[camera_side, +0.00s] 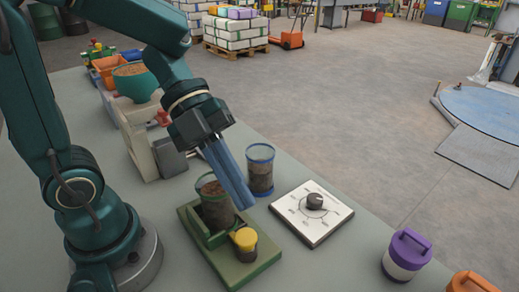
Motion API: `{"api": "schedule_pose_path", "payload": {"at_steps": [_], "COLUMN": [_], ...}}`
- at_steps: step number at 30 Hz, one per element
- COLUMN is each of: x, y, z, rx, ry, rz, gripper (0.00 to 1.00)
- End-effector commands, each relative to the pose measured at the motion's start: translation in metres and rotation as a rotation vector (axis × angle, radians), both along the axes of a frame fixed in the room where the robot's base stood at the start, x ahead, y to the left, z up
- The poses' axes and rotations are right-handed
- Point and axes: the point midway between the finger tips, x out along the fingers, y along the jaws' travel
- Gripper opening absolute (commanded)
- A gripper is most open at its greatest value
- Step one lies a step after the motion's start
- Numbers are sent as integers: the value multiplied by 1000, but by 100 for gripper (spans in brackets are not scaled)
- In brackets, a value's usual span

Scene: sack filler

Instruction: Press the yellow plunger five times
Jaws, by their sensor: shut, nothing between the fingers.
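The yellow plunger (244,238) stands at the front right of a green base (222,265), with a dark body under its yellow cap. My gripper (245,201) is shut, its long blue fingers together and pointing down to the right. In the picture, the fingertips are above and slightly behind the yellow cap. I cannot tell the exact height of the gap, but no contact shows. Nothing is held. A clear container (213,205) with brown contents stands on the same base behind the plunger, partly covered by the fingers.
A blue-rimmed clear jar (260,172) stands close behind the fingers. A white dial panel (311,214) with a black knob lies to the right. A purple-lidded canister (406,255) and an orange-topped one (470,283) stand at the front right. A teal bowl (136,82) sits further back.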

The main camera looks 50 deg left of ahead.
Motion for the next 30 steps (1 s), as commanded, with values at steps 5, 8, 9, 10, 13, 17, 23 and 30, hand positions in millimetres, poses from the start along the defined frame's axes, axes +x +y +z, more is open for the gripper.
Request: {"api": "schedule_pose_path", "payload": {"at_steps": [5,8,9,10,13,17,23,30], "x": [2,1,1,0,0,0,0,-1], "y": [-3,-4,-4,-4,-4,-4,-4,-4], "z": [27,38,41,41,41,41,34,4], "rx": [-2,-1,0,0,1,0,-2,-1], "ry": [-12,-7,-4,-3,0,0,3,8], "rz": [-4,-3,-1,-1,-1,0,-1,0], "gripper": [0,0,0,0,0,0,0,0]}}
